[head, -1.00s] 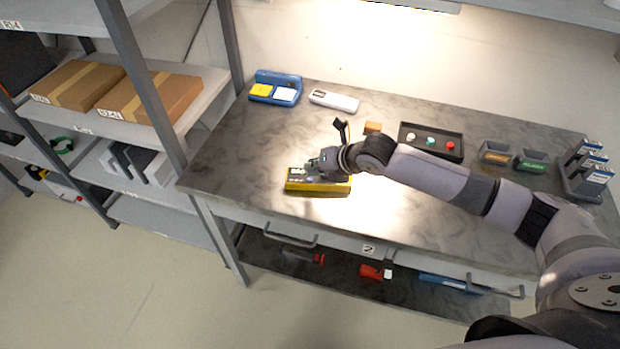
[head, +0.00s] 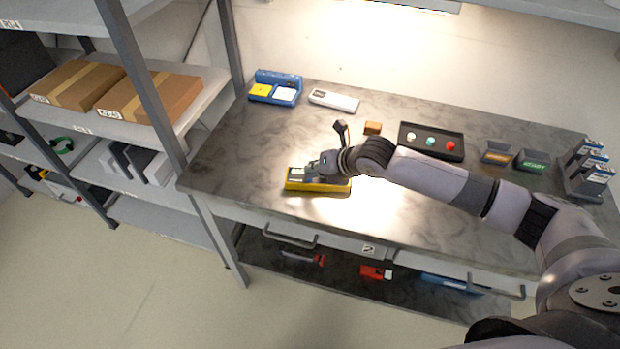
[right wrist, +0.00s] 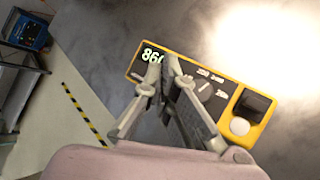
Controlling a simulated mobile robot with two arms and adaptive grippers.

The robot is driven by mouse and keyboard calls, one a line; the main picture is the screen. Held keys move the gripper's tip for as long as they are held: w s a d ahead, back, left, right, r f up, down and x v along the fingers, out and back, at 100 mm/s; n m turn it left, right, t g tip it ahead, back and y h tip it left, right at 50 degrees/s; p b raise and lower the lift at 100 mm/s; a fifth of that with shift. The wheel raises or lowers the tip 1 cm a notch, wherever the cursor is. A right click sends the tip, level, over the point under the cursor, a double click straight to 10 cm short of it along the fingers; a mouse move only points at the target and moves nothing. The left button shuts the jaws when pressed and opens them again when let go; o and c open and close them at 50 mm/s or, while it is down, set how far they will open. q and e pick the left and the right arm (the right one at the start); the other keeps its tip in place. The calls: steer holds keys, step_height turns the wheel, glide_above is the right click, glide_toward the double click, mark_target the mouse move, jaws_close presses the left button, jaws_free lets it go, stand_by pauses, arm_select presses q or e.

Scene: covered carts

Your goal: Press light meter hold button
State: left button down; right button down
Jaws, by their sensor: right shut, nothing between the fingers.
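The light meter (head: 318,187) is a yellow-edged, dark-faced box lying on the grey worktop, left of the middle. It also shows in the right wrist view (right wrist: 229,86), with lit green digits, a dial with white labels, a black square part and a white round part. My right gripper (head: 311,168) is over the meter in the head view. In the right wrist view its shut, empty fingers (right wrist: 173,66) cover the face between the digits and the dial. The hold button is not clearly visible, and I cannot tell whether the fingertips touch the meter. My left gripper is not in view.
Behind the meter are a blue case (head: 275,88), a white device (head: 334,100) and a small orange-brown block (head: 373,128). A black box with colored buttons (head: 431,141), small bins (head: 495,153) and a rack (head: 585,168) stand to the right. The worktop left of the meter is clear.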

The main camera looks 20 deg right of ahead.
steer(key=shift+f, duration=0.35)
steer(key=shift+r, duration=0.1)
stand_by(0.4)
steer(key=shift+r+p, duration=0.65)
steer(key=shift+r, duration=0.05)
steer(key=shift+r, duration=0.1)
step_height(320, 180, up, 5)
steer(key=p, duration=0.4)
steer(key=shift+p, duration=0.35)
